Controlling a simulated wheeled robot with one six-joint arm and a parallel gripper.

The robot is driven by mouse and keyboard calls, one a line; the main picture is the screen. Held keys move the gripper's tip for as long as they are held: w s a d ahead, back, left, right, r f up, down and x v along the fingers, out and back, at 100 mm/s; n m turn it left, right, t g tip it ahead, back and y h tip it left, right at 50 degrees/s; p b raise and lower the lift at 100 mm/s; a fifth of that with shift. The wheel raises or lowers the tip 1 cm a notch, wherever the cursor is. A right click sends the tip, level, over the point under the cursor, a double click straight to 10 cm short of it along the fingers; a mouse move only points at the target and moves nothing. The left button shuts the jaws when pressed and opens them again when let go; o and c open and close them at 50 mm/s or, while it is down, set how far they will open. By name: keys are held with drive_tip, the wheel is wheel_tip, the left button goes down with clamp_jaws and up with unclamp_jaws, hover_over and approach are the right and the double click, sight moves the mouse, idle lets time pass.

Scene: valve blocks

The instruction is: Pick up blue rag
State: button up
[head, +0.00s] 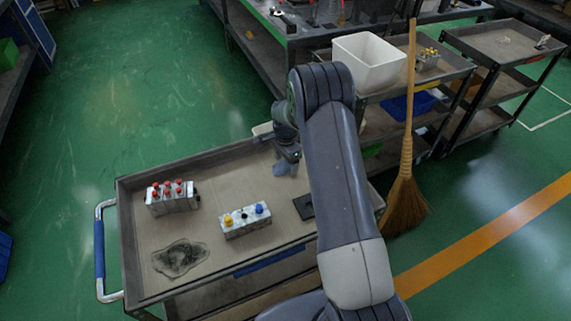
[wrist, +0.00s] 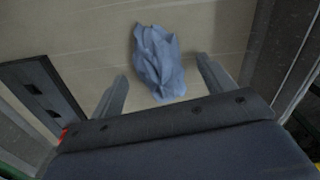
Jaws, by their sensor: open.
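The blue rag (wrist: 158,62) lies crumpled on the cart's tray surface in the wrist view, ahead of and between my fingers. In the head view a small part of the rag (head: 285,168) shows below my wrist, the rest hidden by my arm. My gripper (wrist: 163,85) is open and empty, with one finger on each side of the rag's near end. I cannot tell how high the fingertips are above the tray. In the head view my arm hides most of the gripper.
The cart (head: 225,163) has raised rims. On it are a valve block with red knobs (head: 172,196), a block with yellow and blue knobs (head: 245,220), a dark stain (head: 180,258) and a dark flat piece (head: 304,207). A broom (head: 405,190) stands to the right.

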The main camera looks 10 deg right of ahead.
drive_tip(key=shift+c, duration=0.3)
drive_tip(key=c, duration=1)
wheel_tip(320, 180, up, 10)
drive_tip(key=shift+r+b, duration=0.1)
drive_tip(key=shift+b, duration=0.55)
